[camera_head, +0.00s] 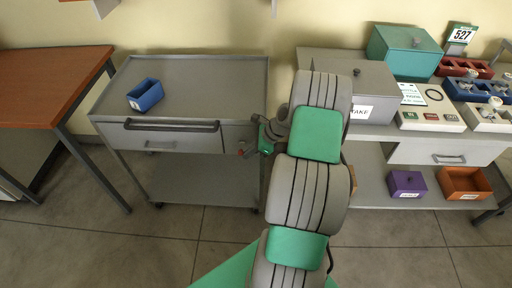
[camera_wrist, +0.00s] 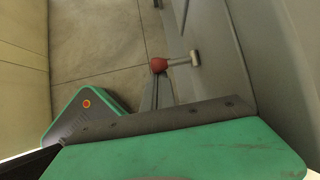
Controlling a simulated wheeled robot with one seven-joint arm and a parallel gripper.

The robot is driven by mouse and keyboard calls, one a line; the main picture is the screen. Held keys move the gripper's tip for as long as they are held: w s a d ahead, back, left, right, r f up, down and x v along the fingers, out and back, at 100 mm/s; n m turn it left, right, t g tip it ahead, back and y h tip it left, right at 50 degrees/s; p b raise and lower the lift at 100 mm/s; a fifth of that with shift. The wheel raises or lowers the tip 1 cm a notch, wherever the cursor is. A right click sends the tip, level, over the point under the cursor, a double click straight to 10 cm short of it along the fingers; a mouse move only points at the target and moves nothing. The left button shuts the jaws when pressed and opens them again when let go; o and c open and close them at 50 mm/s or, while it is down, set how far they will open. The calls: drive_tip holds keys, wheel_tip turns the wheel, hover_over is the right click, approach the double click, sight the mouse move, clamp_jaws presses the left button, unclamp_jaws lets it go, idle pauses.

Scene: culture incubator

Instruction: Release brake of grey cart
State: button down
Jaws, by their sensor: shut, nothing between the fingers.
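The grey cart (camera_head: 190,80) stands left of my arm, with a flat tray top, a drawer and a lower shelf. Its brake lever shows in the wrist view as a red ball knob (camera_wrist: 158,65) on a short metal rod (camera_wrist: 182,61) by the cart's grey side. In the head view a small red spot (camera_head: 241,151), likely the knob, shows at the cart's right end. My gripper (camera_head: 258,142) is beside that end, partly hidden by my arm. In the wrist view my gripper's narrow fingers (camera_wrist: 157,92) are shut and empty, close below the knob; contact cannot be told.
A blue bin (camera_head: 146,95) sits on the cart's top. An orange-brown table (camera_head: 50,80) stands left. A right-hand bench (camera_head: 375,150) carries a grey box (camera_head: 372,88), a teal box (camera_head: 405,50) and several coloured trays. Open floor (camera_head: 130,245) lies in front of the cart.

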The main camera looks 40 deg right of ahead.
drive_tip(key=shift+w+r+p, duration=0.15)
drive_tip(key=shift+r+p, duration=0.25)
drive_tip(key=shift+r, duration=0.05)
drive_tip(key=shift+f, duration=0.15)
drive_tip(key=shift+d+r+p, duration=0.1)
drive_tip(key=shift+r+p, duration=0.6)
drive_tip(key=shift+r, duration=0.15)
drive_tip(key=shift+w, duration=0.1)
drive_tip(key=v, duration=0.7)
drive_tip(key=shift+s+d, duration=0.15)
drive_tip(key=shift+s, duration=0.2)
